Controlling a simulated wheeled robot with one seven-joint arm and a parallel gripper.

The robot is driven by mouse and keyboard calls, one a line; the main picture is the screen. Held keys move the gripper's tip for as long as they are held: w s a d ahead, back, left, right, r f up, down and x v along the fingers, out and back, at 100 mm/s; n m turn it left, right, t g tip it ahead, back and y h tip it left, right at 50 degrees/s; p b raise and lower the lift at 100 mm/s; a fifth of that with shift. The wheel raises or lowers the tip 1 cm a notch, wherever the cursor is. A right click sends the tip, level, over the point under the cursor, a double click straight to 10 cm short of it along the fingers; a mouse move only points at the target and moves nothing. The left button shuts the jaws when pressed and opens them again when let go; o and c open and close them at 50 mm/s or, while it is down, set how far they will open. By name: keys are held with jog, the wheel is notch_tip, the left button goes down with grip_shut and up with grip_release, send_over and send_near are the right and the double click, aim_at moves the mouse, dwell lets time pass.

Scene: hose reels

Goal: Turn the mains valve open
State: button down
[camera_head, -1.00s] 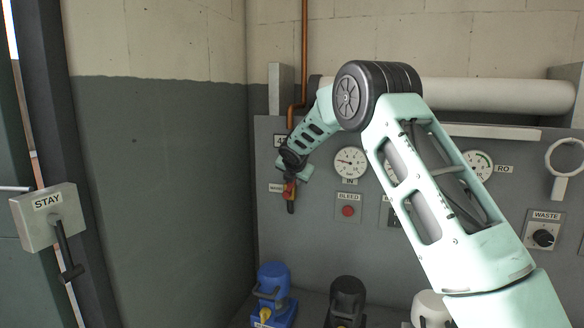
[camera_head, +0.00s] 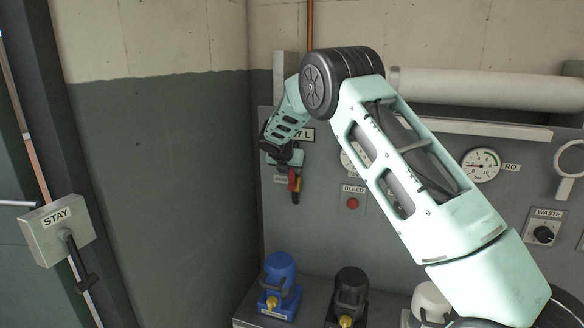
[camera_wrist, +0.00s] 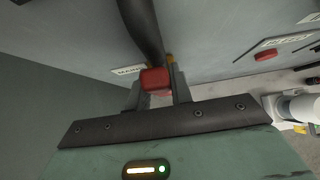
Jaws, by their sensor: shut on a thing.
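The mains valve's red handle part (camera_head: 293,182) shows on the grey panel at its left end, with a dark tip hanging below it. My gripper (camera_head: 291,171) reaches it from above and in front, and my forearm covers the pipework behind. In the wrist view my gripper (camera_wrist: 157,90) has its two fingers on either side of the red handle part (camera_wrist: 155,80), shut on it. A thick dark piece (camera_wrist: 142,30) runs up from the red part there. A partly covered label (camera_wrist: 130,70) sits beside it. The valve body is mostly hidden.
A red bleed button (camera_head: 352,204) and a round RO gauge (camera_head: 481,165) are on the panel to the right. Blue (camera_head: 281,280) and black (camera_head: 350,290) units stand below. A STAY box (camera_head: 56,228) with a lever is at the left. A white pipe (camera_head: 490,90) crosses above.

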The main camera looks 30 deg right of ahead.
jog(key=shift+a+f, duration=0.1)
jog(key=shift+f, duration=0.15)
jog(key=c, duration=1.2)
grip_release()
jog(key=shift+c, duration=0.2)
jog(key=shift+r, duration=0.1)
jog(key=shift+s+a+r, duration=0.1)
jog(key=shift+r, duration=0.1)
jog(key=b+v, duration=0.5)
jog(key=v, duration=1.2)
